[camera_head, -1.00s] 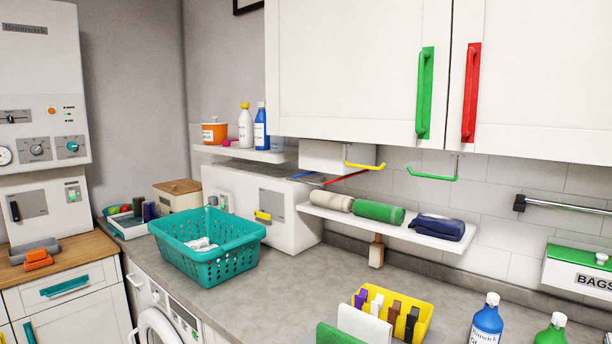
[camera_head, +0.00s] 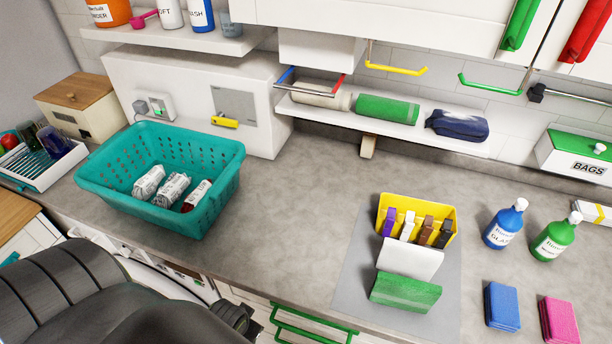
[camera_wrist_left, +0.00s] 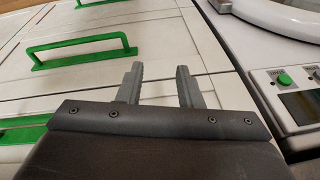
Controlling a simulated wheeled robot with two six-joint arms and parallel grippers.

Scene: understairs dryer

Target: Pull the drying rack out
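A small frame under the wall cabinet looks like the drying rack. It has a blue side arm (camera_head: 287,75), a red side arm (camera_head: 338,85) and a thin metal front bar (camera_head: 312,93). It sits below a white box (camera_head: 322,50), above the shelf with rolled towels. In the left wrist view my left gripper (camera_wrist_left: 160,70) is open and empty, in front of white drawer fronts with green handles (camera_wrist_left: 82,48). My right gripper is not in view.
A teal basket (camera_head: 215,210) stands on the counter (camera_head: 290,215) at left. A yellow peg box (camera_head: 450,228) and bottles stand at right. A shelf (camera_head: 400,132) holds rolled cloths below the rack. Yellow (camera_head: 395,69) and green (camera_head: 490,88) rails hang nearby. The middle counter is clear.

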